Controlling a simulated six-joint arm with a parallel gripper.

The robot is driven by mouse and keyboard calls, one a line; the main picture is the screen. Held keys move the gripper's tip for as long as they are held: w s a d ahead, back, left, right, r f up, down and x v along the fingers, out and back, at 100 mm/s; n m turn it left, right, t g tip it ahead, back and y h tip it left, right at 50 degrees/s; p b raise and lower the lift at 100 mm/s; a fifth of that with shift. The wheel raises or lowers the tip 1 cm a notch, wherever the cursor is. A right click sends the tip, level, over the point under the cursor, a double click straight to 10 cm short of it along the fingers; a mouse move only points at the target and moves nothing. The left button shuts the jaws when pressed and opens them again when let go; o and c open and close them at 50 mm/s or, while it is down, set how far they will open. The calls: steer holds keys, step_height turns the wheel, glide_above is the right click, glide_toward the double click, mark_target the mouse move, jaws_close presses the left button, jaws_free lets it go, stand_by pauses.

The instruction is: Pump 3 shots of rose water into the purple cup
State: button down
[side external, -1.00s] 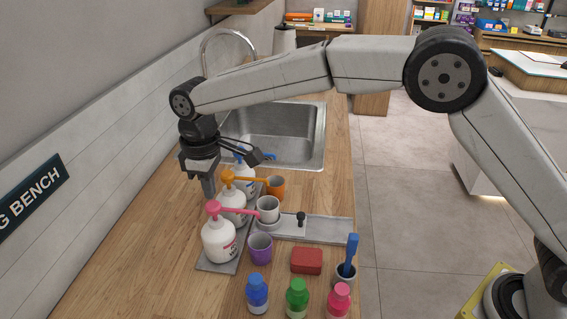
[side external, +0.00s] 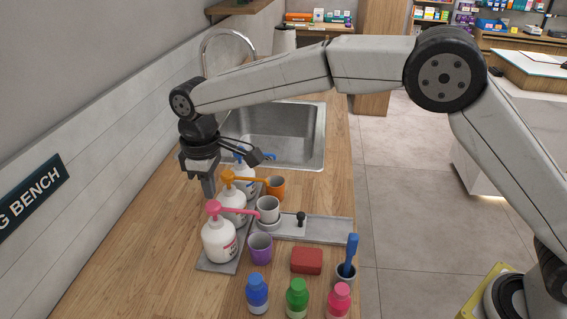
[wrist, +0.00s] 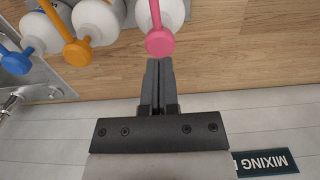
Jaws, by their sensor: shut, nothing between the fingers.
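Three white pump bottles stand in a row on a grey tray (side external: 216,267). The nearest has a pink pump (side external: 232,210), the middle an orange pump (side external: 243,177), the far one a blue pump. The pink pump (wrist: 160,41) and orange pump (wrist: 77,52) also show in the wrist view. The purple cup (side external: 260,248) stands upright just right of the pink-pump bottle. My gripper (side external: 208,190) is shut and empty, pointing down on the wall side of the bottles. In the wrist view my gripper (wrist: 158,64) ends near the pink pump head. Whether it touches is unclear.
A white cup (side external: 268,209) stands on a grey plate, with an orange cup (side external: 276,187) behind it. A red block (side external: 307,260), a mortar with blue pestle (side external: 347,262), and blue, green and pink-capped bottles stand in front. The sink (side external: 285,135) lies behind.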

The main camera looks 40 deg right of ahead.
mark_target(213, 204)
steer(key=shift+f, duration=1.8)
steer(key=shift+r, duration=1.75)
steer(key=shift+f, duration=1.85)
steer(key=shift+r, duration=1.85)
steer(key=shift+f, duration=1.1)
